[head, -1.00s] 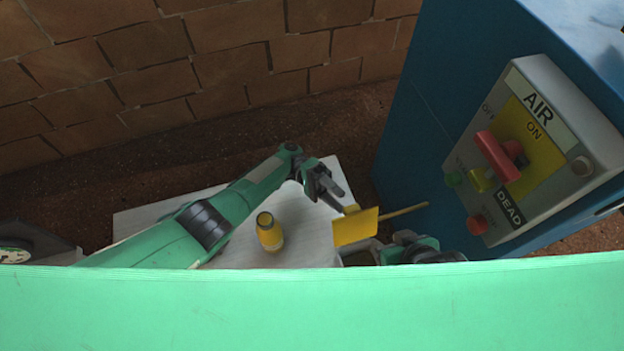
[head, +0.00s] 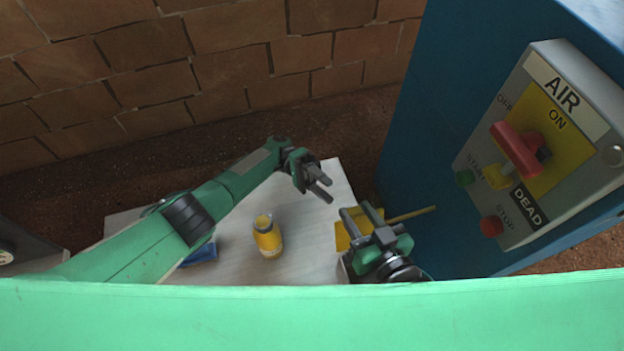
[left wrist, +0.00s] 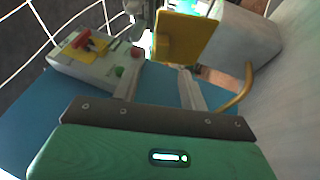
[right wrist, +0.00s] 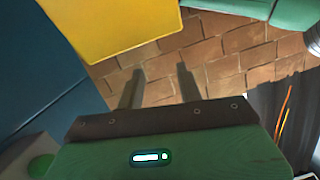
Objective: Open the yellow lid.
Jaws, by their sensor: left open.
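The yellow lid (head: 344,238) is a flat square panel at the right side of the white table, partly hidden behind my right gripper in the head view. It also shows in the left wrist view (left wrist: 184,42), top centre, and in the right wrist view (right wrist: 112,24), top left. My left gripper (head: 328,191) is open and empty, above the table on the far side of the lid and apart from it. My right gripper (head: 356,208) is open and empty, close to the lid in the head view. Whether it touches the lid is unclear.
A yellow bottle (head: 267,240) stands on the white table (head: 308,250). A blue object (head: 202,254) lies partly behind my left arm. A thin yellow rod (head: 415,213) extends right of the lid. A blue cabinet (head: 430,130) carries a grey switch box (head: 588,80). A brick wall is behind.

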